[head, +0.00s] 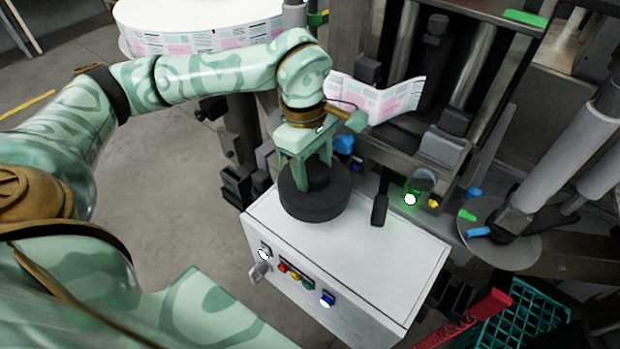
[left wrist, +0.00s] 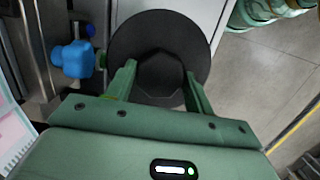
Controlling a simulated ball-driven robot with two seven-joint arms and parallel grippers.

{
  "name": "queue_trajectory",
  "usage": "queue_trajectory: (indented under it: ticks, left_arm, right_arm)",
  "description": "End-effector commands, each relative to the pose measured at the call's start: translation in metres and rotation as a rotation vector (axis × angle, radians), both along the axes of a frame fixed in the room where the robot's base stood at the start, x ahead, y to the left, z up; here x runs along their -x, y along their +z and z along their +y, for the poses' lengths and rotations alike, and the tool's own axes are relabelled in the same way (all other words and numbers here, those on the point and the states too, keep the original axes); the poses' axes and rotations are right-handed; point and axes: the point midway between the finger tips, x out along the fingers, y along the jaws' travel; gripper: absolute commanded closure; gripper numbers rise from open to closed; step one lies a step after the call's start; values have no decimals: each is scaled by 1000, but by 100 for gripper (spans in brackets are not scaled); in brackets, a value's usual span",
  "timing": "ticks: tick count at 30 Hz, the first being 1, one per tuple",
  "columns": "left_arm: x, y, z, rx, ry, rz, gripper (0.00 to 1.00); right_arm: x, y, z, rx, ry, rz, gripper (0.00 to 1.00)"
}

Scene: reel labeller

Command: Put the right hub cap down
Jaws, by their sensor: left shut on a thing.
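The hub cap (head: 315,203) is a dark round disc with a raised hub in its middle. In the head view it is at the top left corner of the white cabinet (head: 350,262); I cannot tell whether it touches the top. My left gripper (head: 314,178) comes down from above and is shut on the raised hub. The left wrist view shows the disc (left wrist: 130,42) with the green fingers (left wrist: 158,82) on both sides of the hub. The disc hides the cabinet top under it. My right gripper is not in view.
A black handle (head: 380,203) lies on the cabinet top, right of the disc. Buttons (head: 295,276) and a knob are on the cabinet front. The labeller with a printed label web (head: 395,100) stands behind.

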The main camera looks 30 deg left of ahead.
Motion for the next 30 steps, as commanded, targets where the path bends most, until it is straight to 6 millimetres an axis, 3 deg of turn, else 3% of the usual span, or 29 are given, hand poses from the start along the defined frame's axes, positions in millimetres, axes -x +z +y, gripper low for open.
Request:
queue_trajectory:
  ticks: [5,12,24,25,26,27,30]
  left_arm:
    - [-3,-11,8,1,1,0,74]
    - [-5,-46,14,1,0,2,74]
    - [-5,-51,14,1,-1,0,74]
    - [-5,-51,14,0,-1,0,39]
    - [-5,-51,14,0,-1,0,30]
    - [-5,-51,14,0,-1,0,25]
    - [-5,-50,14,0,-1,0,25]
  right_arm:
    - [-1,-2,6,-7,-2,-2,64]
    - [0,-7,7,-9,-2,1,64]
    - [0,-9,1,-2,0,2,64]
    - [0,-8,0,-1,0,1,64]
    - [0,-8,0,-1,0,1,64]
    - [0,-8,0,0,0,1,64]
    - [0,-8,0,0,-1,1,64]
